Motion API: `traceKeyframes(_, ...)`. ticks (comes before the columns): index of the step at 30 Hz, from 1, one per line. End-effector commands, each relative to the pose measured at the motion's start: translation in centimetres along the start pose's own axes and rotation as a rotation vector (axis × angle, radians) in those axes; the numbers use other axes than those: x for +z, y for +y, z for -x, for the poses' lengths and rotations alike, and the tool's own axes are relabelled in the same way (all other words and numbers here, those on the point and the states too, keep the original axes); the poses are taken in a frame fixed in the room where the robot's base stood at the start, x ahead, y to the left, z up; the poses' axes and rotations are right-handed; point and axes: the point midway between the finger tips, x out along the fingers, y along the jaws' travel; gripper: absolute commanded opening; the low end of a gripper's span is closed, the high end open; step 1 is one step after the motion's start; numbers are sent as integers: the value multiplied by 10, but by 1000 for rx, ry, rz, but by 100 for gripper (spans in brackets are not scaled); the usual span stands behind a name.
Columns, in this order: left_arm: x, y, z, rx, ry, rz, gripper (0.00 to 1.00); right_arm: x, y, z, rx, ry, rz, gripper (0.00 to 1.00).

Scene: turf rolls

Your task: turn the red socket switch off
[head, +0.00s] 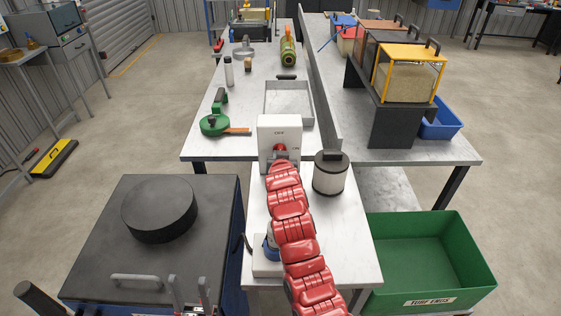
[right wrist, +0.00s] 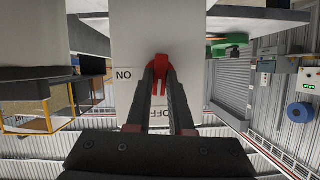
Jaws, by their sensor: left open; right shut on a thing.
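The red socket switch (head: 280,151) is on the front of an upright white box (head: 268,124) on the white bench. In the right wrist view the red switch (right wrist: 160,62) sits between the dark fingers of my right gripper (right wrist: 160,76), which are shut on it. ON is printed to one side and OFF below, both upside down there. The red part between the fingers reaches down toward the OFF mark; its exact angle is partly hidden. In the head view my red right arm covers the right gripper. My left gripper (head: 188,281) is open and empty at the bottom edge.
A dark-lidded canister (head: 330,178) stands close right of my right arm. A grey tray (head: 303,120) is behind the box. A green bin (head: 430,245) is at right, and a dark-topped cabinet (head: 95,240) with a black disc is at left.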

Motion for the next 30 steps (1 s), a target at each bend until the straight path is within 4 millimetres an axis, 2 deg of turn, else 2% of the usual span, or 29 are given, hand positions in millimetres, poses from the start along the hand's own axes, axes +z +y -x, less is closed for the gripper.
traceKeyframes(1,1,0,6,0,0,0,50,5,-1,-1,8,-5,22,0)
traceKeyframes(7,2,1,12,0,0,0,50,3,-1,-1,35,-5,85,0)
traceKeyframes(24,2,1,13,0,0,0,50,2,-1,0,47,-5,112,0)
traceKeyframes(25,2,1,13,0,0,0,50,2,-1,0,47,-5,112,23)
traceKeyframes(29,2,1,13,0,0,0,50,1,-1,0,46,-4,111,47)
traceKeyframes(30,2,1,13,0,0,0,50,1,-1,0,46,-4,111,50)
